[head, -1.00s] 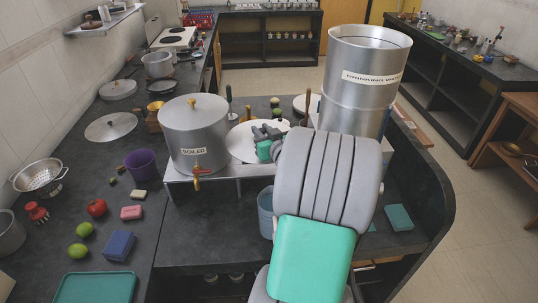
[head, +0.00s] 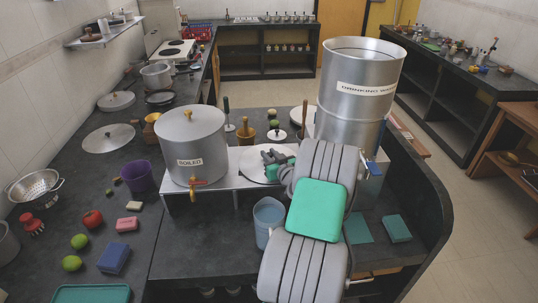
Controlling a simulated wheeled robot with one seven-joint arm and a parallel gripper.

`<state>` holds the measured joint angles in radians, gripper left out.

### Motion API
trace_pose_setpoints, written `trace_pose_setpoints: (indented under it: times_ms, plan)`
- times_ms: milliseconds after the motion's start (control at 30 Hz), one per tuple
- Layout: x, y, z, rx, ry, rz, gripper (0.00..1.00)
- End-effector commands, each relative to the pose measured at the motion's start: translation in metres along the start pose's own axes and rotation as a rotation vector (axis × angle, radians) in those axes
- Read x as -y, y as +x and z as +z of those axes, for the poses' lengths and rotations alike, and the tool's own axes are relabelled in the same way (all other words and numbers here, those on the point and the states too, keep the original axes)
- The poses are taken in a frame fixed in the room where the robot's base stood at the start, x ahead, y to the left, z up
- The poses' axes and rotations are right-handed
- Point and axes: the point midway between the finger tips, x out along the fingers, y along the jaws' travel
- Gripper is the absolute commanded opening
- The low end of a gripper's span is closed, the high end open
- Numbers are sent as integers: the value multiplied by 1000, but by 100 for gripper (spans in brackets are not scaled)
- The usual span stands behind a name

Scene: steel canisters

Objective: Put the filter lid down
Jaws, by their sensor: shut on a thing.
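The filter lid, a pale round disc (head: 250,174), is between the two canisters, over or on the low white stand (head: 226,181). I cannot tell whether it touches the stand. My gripper (head: 274,160) is shut on the lid at its top; the fingers and wrist hide the lid's knob and right part. The steel filter canister marked drinking water (head: 356,108) stands open-topped at the right, partly behind my arm. The lidded canister marked boiled (head: 192,140) stands on the stand, left of the lid.
A purple cup (head: 138,176) and a colander (head: 35,187) are at left. The front counter has bare room.

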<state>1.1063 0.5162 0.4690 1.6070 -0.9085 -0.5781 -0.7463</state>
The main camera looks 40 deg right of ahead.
Motion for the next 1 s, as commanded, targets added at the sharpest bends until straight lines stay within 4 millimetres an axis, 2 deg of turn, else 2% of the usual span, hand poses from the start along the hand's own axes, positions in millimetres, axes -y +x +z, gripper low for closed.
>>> trace_pose_setpoints:
  times_ms: [400, 433, 600, 700, 900, 1000]
  plan:
    - [0, 1, 5, -3, -2, 1, 0]
    - [0, 1, 4, -2, -2, 1, 25]
    - [0, 1, 4, -2, -2, 1, 39]
    - [0, 1, 4, -2, -2, 1, 44]
    - [0, 1, 3, -2, -2, 1, 44]
    - [0, 0, -4, -2, -2, 0, 44]
